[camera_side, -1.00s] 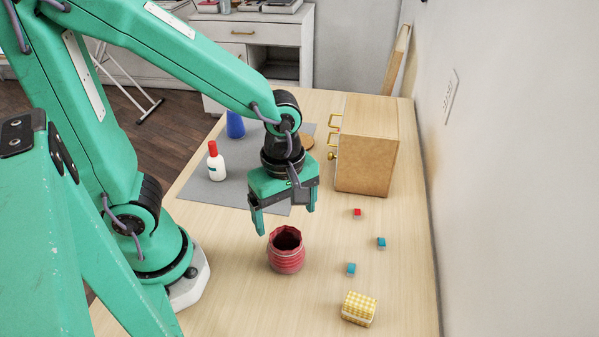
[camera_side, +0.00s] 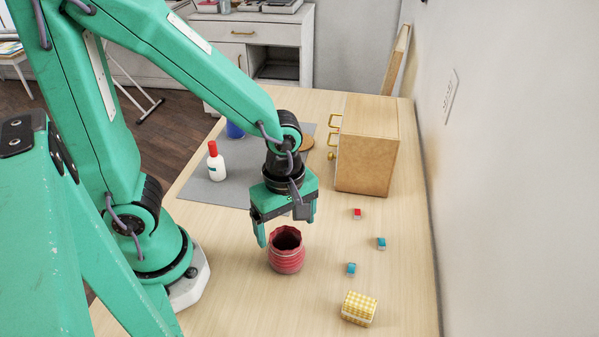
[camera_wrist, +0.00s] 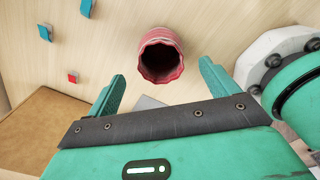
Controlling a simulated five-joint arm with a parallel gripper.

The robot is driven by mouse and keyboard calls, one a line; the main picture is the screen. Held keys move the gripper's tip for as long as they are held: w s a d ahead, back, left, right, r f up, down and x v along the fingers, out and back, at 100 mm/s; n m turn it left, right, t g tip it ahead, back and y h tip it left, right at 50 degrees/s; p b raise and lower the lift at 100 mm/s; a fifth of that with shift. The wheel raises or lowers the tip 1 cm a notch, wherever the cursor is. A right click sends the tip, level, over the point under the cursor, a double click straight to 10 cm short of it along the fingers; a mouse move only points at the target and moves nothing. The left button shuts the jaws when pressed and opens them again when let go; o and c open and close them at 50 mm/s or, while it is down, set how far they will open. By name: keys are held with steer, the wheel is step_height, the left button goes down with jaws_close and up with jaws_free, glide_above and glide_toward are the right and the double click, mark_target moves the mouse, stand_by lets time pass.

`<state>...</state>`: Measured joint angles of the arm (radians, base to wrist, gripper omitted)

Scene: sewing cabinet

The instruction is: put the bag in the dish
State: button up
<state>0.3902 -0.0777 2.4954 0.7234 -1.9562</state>
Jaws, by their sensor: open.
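A red, ribbed, open-topped thing with a wavy rim and dark inside, which looks like the bag (camera_side: 286,261), stands upright on the table. It also shows at the top middle of the wrist view (camera_wrist: 161,57). My gripper (camera_side: 287,230) is open and empty, pointing down just above and behind the bag in the side view. In the wrist view the bag appears beyond and between the two fingertips (camera_wrist: 162,72), with no visible contact. A flat round brown thing, possibly the dish (camera_side: 307,141), lies beside the wooden cabinet, partly hidden by my wrist.
The wooden cabinet (camera_side: 367,158) with brass handles stands at the back right. A white bottle with a red cap (camera_side: 216,167) and a blue object (camera_side: 235,130) are on a grey mat (camera_side: 230,193). Small red and blue blocks and a yellow checked block (camera_side: 359,308) lie at right.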

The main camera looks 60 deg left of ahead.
mark_target(286, 237)
steer(key=shift+a+f, duration=0.1)
steer(key=shift+f, duration=2.3)
steer(key=shift+c, duration=0.2)
steer(key=c, duration=1.1)
steer(key=shift+r, duration=0.15)
steer(key=s+d+r, duration=0.2)
steer(key=s+r, duration=0.1)
steer(key=s+d+r, duration=0.2)
steer(key=s+r, duration=0.1)
steer(key=r, duration=0.1)
steer(key=s+d+r, duration=0.3)
steer(key=shift+s+r, duration=0.2)
steer(key=shift+r, duration=0.15)
